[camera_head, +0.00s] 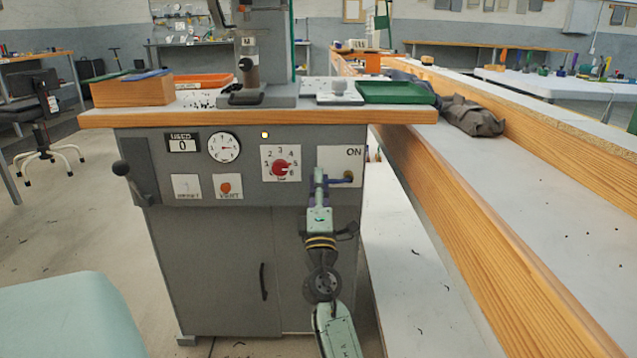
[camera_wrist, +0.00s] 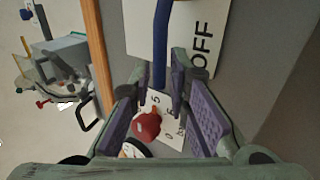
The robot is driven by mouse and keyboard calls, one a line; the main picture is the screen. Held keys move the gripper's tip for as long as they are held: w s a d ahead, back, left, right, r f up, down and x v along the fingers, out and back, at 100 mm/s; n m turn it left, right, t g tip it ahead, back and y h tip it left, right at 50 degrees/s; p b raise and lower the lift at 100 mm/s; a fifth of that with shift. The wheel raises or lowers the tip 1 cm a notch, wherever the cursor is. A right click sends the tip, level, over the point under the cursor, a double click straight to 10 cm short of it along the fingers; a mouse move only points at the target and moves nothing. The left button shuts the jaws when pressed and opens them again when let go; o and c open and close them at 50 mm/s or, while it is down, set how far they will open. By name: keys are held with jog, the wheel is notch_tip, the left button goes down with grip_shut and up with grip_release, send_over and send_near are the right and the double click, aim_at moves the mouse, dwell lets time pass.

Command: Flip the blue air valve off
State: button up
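The blue air valve is a lever (camera_head: 338,180) on a white plate (camera_head: 331,155) at the upper right of the grey machine's front. It lies about level, reaching left from its pivot. "ON" shows at the plate's upper right. In the wrist view the plate (camera_wrist: 215,22) shows "OFF" beside the blue lever (camera_wrist: 161,40). My gripper (camera_head: 318,182) is in front of the plate at the lever's left part. In the wrist view my gripper (camera_wrist: 161,76) is open, with one finger on each side of the lever. I cannot tell whether either finger touches it.
Left of the valve is a red dial knob (camera_head: 281,167), also seen in the wrist view (camera_wrist: 147,125). A round gauge (camera_head: 224,147) and an orange-red vent button (camera_head: 226,188) are farther left. The wooden tabletop edge (camera_head: 250,115) overhangs above. A long wooden-edged bench (camera_head: 480,240) stands to the right.

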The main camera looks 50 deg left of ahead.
jog(key=shift+r, duration=0.1)
notch_tip(320, 180, up, 10)
jog(key=shift+f, duration=0.1)
dwell(0.5)
jog(key=shift+s, duration=0.1)
